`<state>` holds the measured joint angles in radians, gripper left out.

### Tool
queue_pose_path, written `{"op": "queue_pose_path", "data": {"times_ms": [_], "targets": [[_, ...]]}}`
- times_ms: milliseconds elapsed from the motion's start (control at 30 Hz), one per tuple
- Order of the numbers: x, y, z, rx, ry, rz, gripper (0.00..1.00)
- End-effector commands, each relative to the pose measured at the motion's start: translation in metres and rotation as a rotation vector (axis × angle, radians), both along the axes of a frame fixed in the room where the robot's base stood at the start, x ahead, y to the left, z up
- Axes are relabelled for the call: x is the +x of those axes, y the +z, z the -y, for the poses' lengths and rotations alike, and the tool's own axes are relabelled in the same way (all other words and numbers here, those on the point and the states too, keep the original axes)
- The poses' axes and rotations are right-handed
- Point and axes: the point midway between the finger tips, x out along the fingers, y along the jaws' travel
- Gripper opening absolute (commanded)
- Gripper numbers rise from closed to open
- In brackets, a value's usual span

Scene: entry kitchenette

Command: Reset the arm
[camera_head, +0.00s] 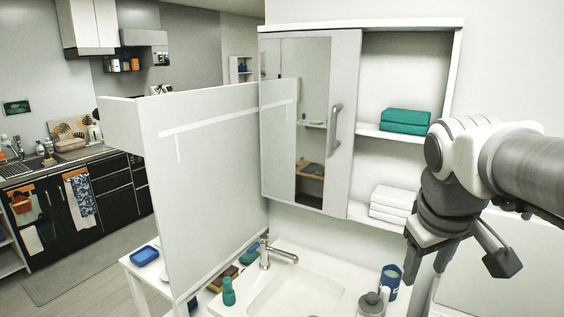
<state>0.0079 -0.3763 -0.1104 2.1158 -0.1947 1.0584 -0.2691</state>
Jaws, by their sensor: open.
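My arm comes in from the right edge, with its white wrist joint in front of the wall cabinet's right side. My gripper (460,268) points down, open and with nothing visible between its fingers. In the picture it hangs over the right side of the washbasin area, in front of the cabinet's lower right corner. The cabinet (411,29) has a mirrored sliding door (314,120) with a grey handle, covering its left part. The right part is open and shows shelves.
Teal folded towels (406,122) and white ones (391,204) lie on the shelves. A white partition (210,190) stands left. Floor (95,285) is clear farther left.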

Motion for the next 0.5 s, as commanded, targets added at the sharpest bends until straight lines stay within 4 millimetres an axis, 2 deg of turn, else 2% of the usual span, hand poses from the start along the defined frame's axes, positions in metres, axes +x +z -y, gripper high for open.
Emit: {"op": "queue_pose_path", "data": {"times_ms": [33,200,400,500], "targets": [[-0.012,-0.007,-0.011,0.028,-0.011,0.026,0.55],[-0.044,-0.029,-0.043,0.126,-0.069,0.098,0.55],[-0.073,-0.053,-0.068,0.214,-0.129,0.157,0.55],[-0.08,-0.061,-0.074,0.239,-0.148,0.172,0.55]]}}
